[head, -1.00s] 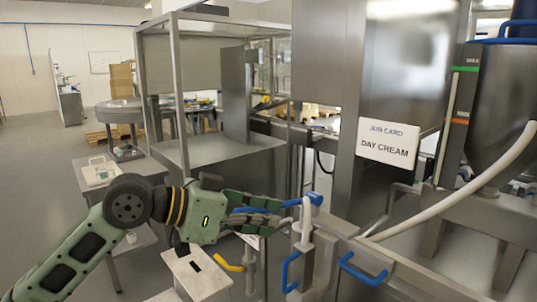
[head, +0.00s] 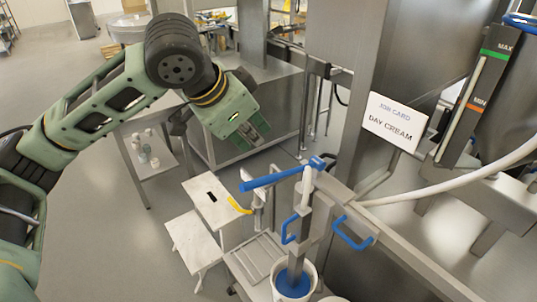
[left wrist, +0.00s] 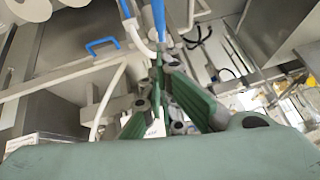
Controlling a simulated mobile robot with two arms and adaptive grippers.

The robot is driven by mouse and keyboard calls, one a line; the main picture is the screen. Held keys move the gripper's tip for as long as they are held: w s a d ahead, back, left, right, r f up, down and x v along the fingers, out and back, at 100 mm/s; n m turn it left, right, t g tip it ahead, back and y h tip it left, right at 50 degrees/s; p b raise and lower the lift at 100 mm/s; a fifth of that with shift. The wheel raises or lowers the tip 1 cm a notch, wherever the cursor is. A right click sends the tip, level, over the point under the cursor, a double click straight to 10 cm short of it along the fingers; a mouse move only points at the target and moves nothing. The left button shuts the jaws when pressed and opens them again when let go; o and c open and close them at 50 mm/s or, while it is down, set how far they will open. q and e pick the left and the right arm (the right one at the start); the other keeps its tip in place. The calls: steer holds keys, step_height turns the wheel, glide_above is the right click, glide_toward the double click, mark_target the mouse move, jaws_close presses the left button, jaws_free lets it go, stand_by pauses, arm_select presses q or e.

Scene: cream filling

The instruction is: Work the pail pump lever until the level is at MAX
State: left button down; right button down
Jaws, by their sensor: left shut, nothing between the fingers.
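The blue pump lever (head: 275,179) slants down to the left from its pivot on top of the pump post. Below it stands the pail (head: 309,288), white-rimmed with blue inside. The level gauge (head: 480,88) at the right has a green MAX mark (head: 496,54) and an orange MIN mark (head: 476,108); I cannot read the level clearly. My left gripper (head: 262,139) is shut and empty, above and apart from the lever. In the left wrist view my shut fingers (left wrist: 160,66) show with the blue lever (left wrist: 159,18) beyond them. My right gripper is not in view.
A DAY CREAM job card (head: 395,122) hangs on the steel column. A white hose (head: 450,187) runs to the pump. Blue handles (head: 352,234) stick out near the post.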

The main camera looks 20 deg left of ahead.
arm_select(q)
steer(key=shift+f, duration=0.1)
steer(key=s+a+f+p+x, duration=0.1)
steer(key=p+x, duration=0.3)
steer(key=x, duration=0.8)
steer(key=shift+a+f, duration=0.4)
steer(key=shift+f, duration=0.15)
